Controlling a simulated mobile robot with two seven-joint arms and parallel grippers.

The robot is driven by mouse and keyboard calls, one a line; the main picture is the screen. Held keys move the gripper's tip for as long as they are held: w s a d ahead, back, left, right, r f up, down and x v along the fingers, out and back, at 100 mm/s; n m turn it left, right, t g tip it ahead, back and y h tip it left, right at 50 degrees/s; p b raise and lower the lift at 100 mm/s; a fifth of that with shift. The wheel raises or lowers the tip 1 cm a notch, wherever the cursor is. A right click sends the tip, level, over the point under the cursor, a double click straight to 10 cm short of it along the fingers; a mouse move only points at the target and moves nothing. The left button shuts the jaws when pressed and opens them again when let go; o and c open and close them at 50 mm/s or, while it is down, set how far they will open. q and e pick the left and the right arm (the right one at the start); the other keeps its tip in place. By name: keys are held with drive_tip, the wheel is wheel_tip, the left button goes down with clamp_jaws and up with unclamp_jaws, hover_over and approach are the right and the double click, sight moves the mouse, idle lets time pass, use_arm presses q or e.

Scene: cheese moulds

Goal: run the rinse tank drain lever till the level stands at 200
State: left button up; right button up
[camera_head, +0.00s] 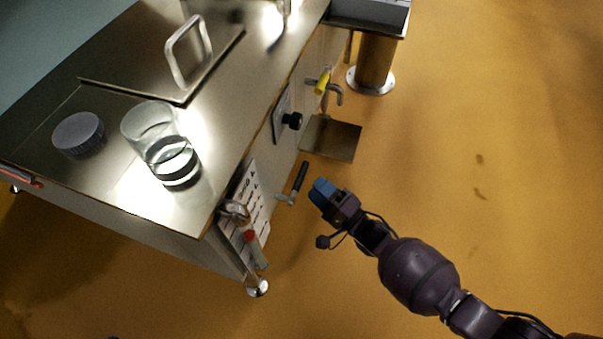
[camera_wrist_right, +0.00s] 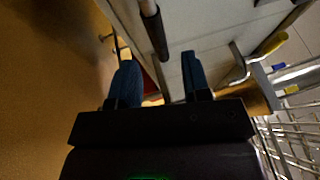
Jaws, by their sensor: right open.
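A lever with a black grip (camera_head: 300,177) stands out from the steel tank's front panel; I take it for the drain lever. My right gripper (camera_head: 321,192) is just to its right, open. In the right wrist view, the blue fingers of the right gripper (camera_wrist_right: 160,72) are spread, and the dark lever grip (camera_wrist_right: 154,32) lies beyond them, roughly in line with the gap; contact cannot be told. A white scale plate (camera_head: 250,205) with dark marks and a red-tipped clear tube (camera_head: 252,243) are on the panel's near end. The reading is too small to tell. My left gripper is not seen.
A glass beaker (camera_head: 160,140) and a grey lid (camera_head: 78,134) stand on the steel top. The ochre floor (camera_head: 480,130) to the right is open.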

sight(301, 174)
drive_tip(key=shift+b+x, duration=0.55)
drive_tip(key=shift+x, duration=2.55)
drive_tip(key=shift+c, duration=0.2)
clamp_jaws()
